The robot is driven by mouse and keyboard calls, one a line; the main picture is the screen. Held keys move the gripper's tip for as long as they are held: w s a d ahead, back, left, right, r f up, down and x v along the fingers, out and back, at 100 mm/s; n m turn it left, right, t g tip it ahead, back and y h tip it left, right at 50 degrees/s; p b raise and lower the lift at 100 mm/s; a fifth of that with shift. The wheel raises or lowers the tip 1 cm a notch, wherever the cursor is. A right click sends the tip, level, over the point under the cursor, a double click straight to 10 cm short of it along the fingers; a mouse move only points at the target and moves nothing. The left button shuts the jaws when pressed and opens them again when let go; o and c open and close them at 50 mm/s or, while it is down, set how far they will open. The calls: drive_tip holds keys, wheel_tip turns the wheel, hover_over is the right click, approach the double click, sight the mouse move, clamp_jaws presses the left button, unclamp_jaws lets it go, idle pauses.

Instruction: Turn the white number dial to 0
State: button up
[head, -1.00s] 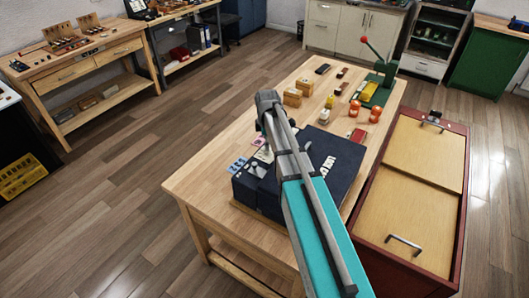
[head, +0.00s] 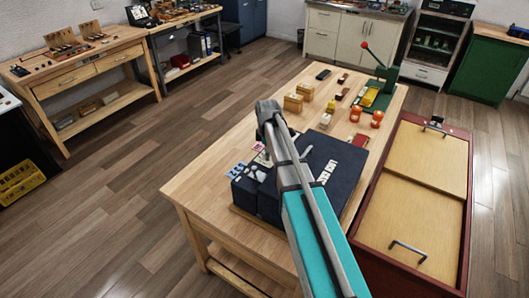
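A dark blue box-like device (head: 340,160) stands on the wooden table, partly hidden behind my arm. Small white parts (head: 257,174) show on its left side, left of my arm. They are too small to tell which is the white number dial, and no digits can be read. White markings or keys (head: 328,168) show on its top, right of my arm. My arm reaches over the device from the lower right. My gripper cannot be made out, so neither its opening nor any contact shows.
A red-framed cabinet (head: 407,229) stands close on the right. The floor left of the table is clear.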

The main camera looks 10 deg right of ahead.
drive_tip(key=c, duration=0.8)
drive_tip(key=shift+a, duration=0.35)
clamp_jaws()
drive_tip(key=shift+d, duration=0.25)
drive_tip(key=shift+d+m, duration=0.1)
drive_tip(key=shift+m, duration=0.4)
drive_tip(key=m, duration=0.6)
drive_tip(key=shift+d, duration=0.1)
drive_tip(key=m, duration=0.4)
drive_tip(key=shift+s+m, duration=0.1)
drive_tip(key=shift+m, duration=0.3)
drive_tip(key=m, duration=0.4)
